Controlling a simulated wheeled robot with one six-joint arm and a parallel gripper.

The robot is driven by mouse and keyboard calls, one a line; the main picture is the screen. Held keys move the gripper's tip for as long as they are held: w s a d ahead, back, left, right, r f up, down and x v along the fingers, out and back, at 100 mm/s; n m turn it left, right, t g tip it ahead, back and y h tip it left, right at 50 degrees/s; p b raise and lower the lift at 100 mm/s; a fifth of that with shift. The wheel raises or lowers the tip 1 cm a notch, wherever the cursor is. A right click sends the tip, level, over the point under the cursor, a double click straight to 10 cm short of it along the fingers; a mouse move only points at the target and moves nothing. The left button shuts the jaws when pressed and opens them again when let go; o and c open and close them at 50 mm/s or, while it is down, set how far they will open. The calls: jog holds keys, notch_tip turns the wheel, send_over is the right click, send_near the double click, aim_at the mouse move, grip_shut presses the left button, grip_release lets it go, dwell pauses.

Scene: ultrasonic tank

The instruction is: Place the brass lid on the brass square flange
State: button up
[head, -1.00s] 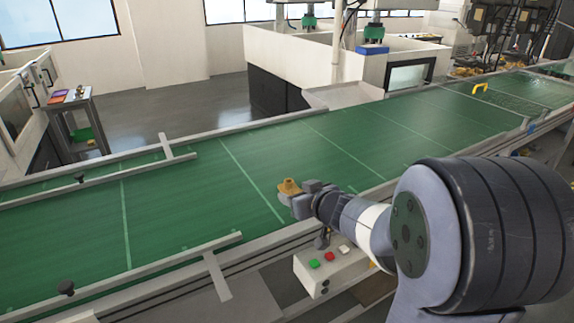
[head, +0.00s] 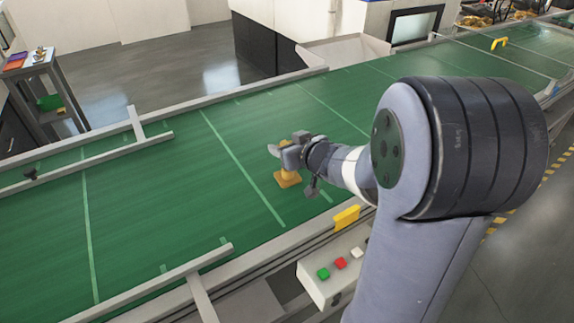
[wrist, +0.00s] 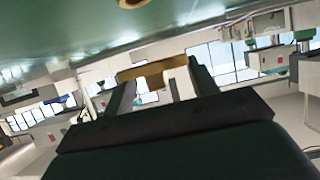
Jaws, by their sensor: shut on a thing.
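The brass square flange (head: 287,180) stands on the green conveyor belt, with its broad base showing just below my gripper in the head view. My gripper (head: 280,153) is over it and hides its upper part. In the wrist view, my gripper (wrist: 150,90) is shut on a brass piece, the brass lid (wrist: 155,72), held between the two dark fingers. A round brass part, probably of the flange, is cut off at the top edge of the wrist view. I cannot tell whether lid and flange touch.
The green belt (head: 150,215) is bare around the flange. Metal guide rails (head: 150,285) run along its edges. A control box (head: 335,275) with coloured buttons and a yellow part (head: 346,217) are at the near side. A small table (head: 45,75) stands at the far left.

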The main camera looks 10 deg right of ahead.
jog(key=shift+f+b, duration=0.85)
jog(key=shift+f, duration=1.8)
jog(key=shift+f, duration=0.2)
jog(key=o, duration=1.3)
jog(key=shift+c, duration=0.2)
jog(key=shift+s+d+r, duration=0.1)
jog(key=shift+s+r, duration=0.1)
jog(key=shift+r, duration=0.1)
jog(key=p+v, duration=0.2)
jog(key=v, duration=0.9)
jog(key=shift+s+p, duration=0.3)
jog(key=shift+p, duration=0.05)
